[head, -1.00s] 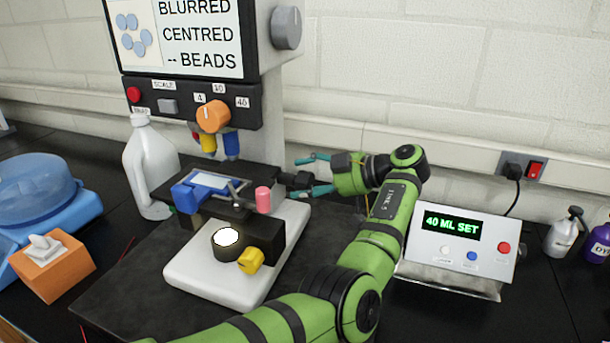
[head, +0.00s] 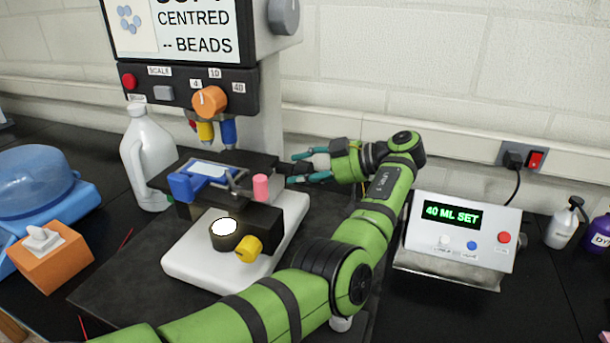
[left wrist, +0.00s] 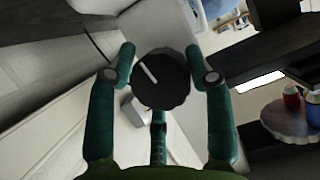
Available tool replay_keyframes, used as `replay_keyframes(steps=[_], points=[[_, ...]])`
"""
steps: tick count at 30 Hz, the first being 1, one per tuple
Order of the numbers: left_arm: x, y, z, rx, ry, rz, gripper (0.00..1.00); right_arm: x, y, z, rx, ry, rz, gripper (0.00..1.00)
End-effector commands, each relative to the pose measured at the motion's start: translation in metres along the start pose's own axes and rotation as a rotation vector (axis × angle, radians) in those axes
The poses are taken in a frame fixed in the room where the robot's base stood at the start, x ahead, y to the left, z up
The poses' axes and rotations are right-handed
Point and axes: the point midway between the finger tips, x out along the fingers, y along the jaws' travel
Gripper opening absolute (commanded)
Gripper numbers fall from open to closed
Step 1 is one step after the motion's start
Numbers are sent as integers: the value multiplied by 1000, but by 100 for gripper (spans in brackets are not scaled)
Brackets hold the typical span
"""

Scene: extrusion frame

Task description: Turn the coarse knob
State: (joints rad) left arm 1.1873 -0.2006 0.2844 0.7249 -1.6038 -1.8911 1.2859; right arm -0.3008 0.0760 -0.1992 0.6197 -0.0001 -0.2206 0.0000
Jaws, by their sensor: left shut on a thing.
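The coarse knob is a dark round knob with a white line in the left wrist view (left wrist: 160,80), on the right side of the microscope (head: 255,216). My left gripper (left wrist: 160,68) has one finger on either side of it and is shut on it. In the head view my left gripper (head: 295,167) is at the right of the stage, where the knob is mostly hidden. The screen (head: 180,35) above reads "CENTRED" and "-- BEADS", with bead shapes; its top line is cut off. My right gripper is not in view.
A white jug (head: 150,155) stands left of the microscope. An orange tissue box (head: 55,265) and a blue device (head: 40,185) are further left. A box reading "40 ML SET" (head: 460,240) stands right of my arm, with bottles beyond it.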

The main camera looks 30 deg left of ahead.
Motion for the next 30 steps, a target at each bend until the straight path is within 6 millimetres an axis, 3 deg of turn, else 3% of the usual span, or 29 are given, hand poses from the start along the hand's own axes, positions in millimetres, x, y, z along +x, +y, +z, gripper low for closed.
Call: replay_keyframes(steps=[12, 13, 14, 15, 25, 30], points=[[0, -1, -2, 50, 1, -27, 19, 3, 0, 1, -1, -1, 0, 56], [0, -1, -2, 49, 1, -27, 56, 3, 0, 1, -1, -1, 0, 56], [0, -1, -2, 49, 1, -27, 68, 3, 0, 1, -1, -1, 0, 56], [0, -1, -2, 49, 1, -26, 72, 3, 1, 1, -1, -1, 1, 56], [0, 0, -2, 50, 0, -24, 72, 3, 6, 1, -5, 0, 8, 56], [-7, -2, -20, 45, 1, -23, 72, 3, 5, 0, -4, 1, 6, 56]])
